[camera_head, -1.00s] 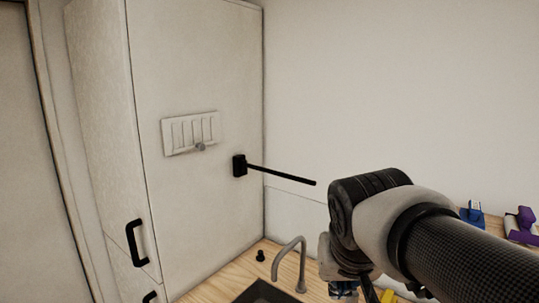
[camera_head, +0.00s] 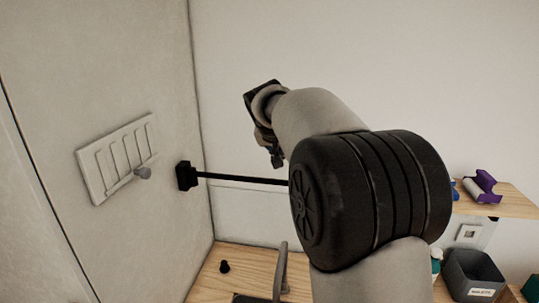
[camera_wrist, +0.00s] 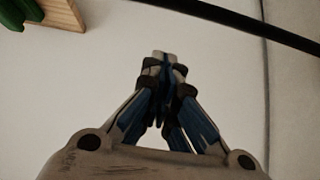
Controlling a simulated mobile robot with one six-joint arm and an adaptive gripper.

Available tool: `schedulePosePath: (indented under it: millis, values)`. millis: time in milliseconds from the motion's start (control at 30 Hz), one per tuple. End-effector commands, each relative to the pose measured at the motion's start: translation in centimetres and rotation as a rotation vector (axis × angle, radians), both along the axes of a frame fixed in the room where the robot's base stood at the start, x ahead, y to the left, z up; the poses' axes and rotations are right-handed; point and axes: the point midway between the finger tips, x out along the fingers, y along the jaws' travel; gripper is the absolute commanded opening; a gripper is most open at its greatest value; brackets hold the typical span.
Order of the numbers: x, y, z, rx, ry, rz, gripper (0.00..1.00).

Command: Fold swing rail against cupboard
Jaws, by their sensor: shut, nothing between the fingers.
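The black swing rail (camera_head: 240,179) sticks out from its black bracket (camera_head: 184,176) on the side panel of the tall pale cupboard (camera_head: 120,70). Its far end is hidden behind my arm in the head view. In the wrist view the rail (camera_wrist: 225,17) crosses the top right as a dark bar, apart from my fingertips. My gripper (camera_wrist: 164,58) is shut and empty, with its blue-sided fingers together. In the head view the gripper (camera_head: 275,157) is partly hidden by my wrist, behind or above the rail; I cannot tell its exact depth.
A slotted plate (camera_head: 118,160) with a grey knob (camera_head: 143,172) is on the cupboard side. A tap (camera_head: 281,270) and small black knob (camera_head: 225,266) stand on the wooden counter. At right are a grey bin (camera_head: 474,272) and a shelf (camera_head: 508,202) with a purple object (camera_head: 483,187).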

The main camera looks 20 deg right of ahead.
Motion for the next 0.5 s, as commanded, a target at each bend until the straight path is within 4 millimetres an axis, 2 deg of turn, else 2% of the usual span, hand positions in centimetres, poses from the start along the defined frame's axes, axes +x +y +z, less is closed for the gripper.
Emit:
schedulePosePath:
  millis: [100, 433, 500]
  values:
    - [1.3, -0.9, -2.0, 0.001, 0.005, -0.001, 0.0]
    - [4.8, -3.3, -6.5, 0.001, 0.004, 0.0, 0.0]
    - [3.8, -2.5, -6.3, 0.0, -0.001, 0.003, 0.0]
